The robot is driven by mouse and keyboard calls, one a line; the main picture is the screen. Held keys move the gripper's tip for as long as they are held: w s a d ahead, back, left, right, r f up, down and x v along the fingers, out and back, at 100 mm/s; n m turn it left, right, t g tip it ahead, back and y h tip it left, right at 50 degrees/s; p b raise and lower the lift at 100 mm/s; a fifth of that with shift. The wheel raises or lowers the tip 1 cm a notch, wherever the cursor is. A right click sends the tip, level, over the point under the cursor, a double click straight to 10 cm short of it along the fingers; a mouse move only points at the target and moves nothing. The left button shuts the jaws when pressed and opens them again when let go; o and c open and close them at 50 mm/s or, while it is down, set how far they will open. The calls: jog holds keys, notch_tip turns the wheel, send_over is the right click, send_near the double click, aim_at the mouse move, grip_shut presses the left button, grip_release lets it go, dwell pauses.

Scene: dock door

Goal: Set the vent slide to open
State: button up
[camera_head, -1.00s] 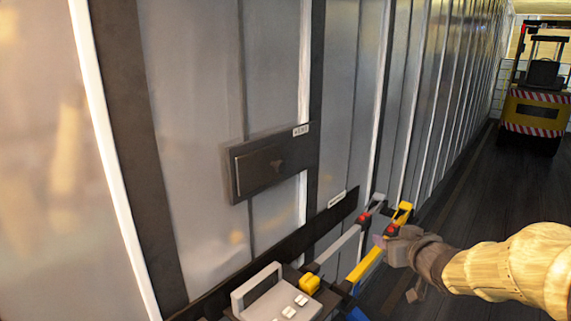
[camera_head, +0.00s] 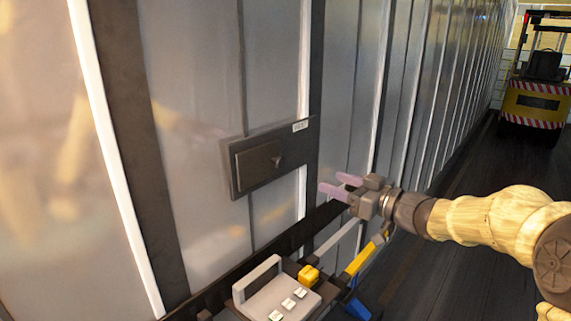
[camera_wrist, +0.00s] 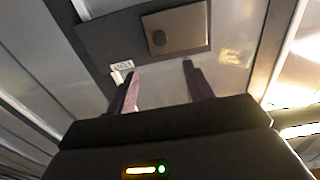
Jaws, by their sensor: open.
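The vent slide (camera_head: 258,160) is a dark rectangular plate with a small knob, set on a dark backing panel (camera_head: 308,150) on the grey wall. A small white label sits at the panel's upper right corner. My gripper (camera_head: 335,187) is open and empty, to the right of the panel and a little below it, apart from it. Its two purple fingers point left toward the panel. In the wrist view the slide (camera_wrist: 185,30) and its knob show beyond the fingertips (camera_wrist: 160,72), with the label near the left finger.
Below the panel stand a grey handled box (camera_head: 262,290) with white buttons, a yellow knob (camera_head: 308,275) and a yellow lever (camera_head: 362,258). A dark rail runs along the wall there. A forklift (camera_head: 535,90) stands far back right. The floor between is clear.

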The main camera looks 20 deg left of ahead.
aim_at(283, 163)
jog(key=p+x, duration=0.4)
jog(key=x, duration=1.2)
